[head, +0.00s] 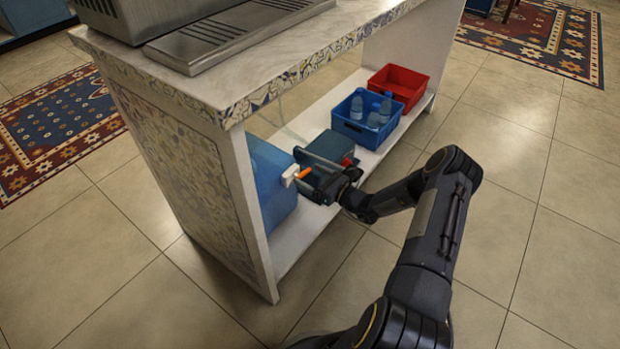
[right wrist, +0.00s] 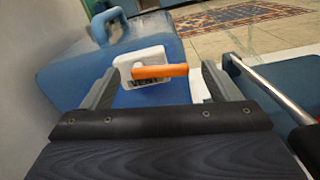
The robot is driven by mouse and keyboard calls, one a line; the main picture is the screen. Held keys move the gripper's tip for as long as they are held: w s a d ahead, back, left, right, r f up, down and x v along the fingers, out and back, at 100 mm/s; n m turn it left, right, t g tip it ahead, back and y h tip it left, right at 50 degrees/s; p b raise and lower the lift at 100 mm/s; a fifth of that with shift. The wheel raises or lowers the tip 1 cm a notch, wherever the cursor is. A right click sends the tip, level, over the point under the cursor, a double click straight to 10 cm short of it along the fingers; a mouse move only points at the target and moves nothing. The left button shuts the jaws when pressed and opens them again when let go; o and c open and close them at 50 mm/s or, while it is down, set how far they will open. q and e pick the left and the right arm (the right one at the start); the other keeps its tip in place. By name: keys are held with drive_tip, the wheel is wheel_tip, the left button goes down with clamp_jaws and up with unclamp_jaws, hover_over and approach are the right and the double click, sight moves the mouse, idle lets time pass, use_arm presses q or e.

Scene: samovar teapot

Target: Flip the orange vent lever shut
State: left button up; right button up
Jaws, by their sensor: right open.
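The orange vent lever (right wrist: 160,71) sticks out sideways from a white vent plate (right wrist: 140,84) on a blue container (right wrist: 75,72) with a handle on top. In the head view the lever (head: 304,173) shows small beside the white plate (head: 290,175), low in the counter. My right gripper (head: 312,178) is open and empty, reaching in from the right. In the right wrist view its two fingers (right wrist: 158,85) stand on either side of the lever, which lies ahead between them; contact cannot be told. My left gripper is not in view.
A metal-handled teal box (head: 330,146) stands on the shelf close beside my gripper. Farther along are a blue crate with bottles (head: 354,130) and a red crate (head: 410,90). The counter top (head: 265,62) overhangs the shelf. The tiled floor (head: 530,235) is clear.

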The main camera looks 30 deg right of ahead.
drive_tip(key=shift+w+a, duration=0.2)
drive_tip(key=shift+w, duration=0.2)
drive_tip(key=c, duration=1)
drive_tip(key=shift+r+n+p, duration=0.25)
drive_tip(key=shift+n+p, duration=0.05)
drive_tip(key=shift+n, duration=0.7)
drive_tip(key=o, duration=1)
